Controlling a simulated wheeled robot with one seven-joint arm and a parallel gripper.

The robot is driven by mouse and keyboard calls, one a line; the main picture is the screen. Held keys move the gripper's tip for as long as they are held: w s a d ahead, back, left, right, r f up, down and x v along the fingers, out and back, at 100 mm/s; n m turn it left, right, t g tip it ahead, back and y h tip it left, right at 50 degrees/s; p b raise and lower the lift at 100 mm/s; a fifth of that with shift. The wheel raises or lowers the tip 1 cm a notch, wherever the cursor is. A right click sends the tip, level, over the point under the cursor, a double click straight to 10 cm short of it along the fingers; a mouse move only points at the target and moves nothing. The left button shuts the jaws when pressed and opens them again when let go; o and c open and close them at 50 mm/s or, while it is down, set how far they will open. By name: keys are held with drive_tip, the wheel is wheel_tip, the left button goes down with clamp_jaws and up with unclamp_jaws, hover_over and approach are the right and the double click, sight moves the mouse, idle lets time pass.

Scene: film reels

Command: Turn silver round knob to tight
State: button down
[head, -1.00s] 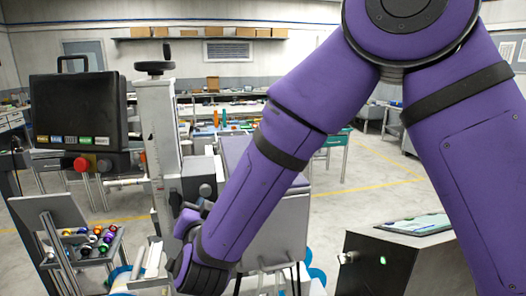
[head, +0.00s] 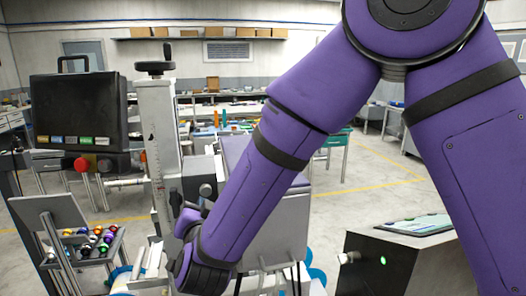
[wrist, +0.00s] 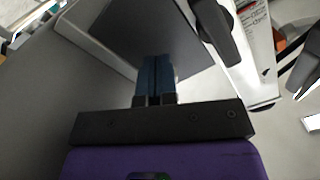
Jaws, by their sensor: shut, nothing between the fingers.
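My gripper (wrist: 155,75) shows in the wrist view with its two blue fingers side by side, shut and empty. The fingertips are in front of a flat grey plate or box face (wrist: 150,32); I cannot tell whether they touch it. In the head view my purple arm reaches down to the machine column (head: 158,150), and my fingers are hidden there. I cannot make out a silver round knob for certain in either view; the arm covers part of the machine.
A black handwheel (head: 155,67) tops the column. A black case (head: 80,110) stands at left, with a red knob (head: 82,164) under it. A tray of coloured pieces (head: 95,240) is at lower left. A dark cabinet (head: 395,262) stands at right. Open floor lies behind.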

drive_tip(key=shift+w+r, duration=0.45)
drive_tip(key=shift+w, duration=0.05)
drive_tip(key=shift+f, duration=0.1)
drive_tip(key=s+f, duration=0.1)
drive_tip(key=s, duration=0.5)
drive_tip(key=shift+d, duration=0.3)
idle(0.4)
drive_tip(key=shift+f, duration=0.1)
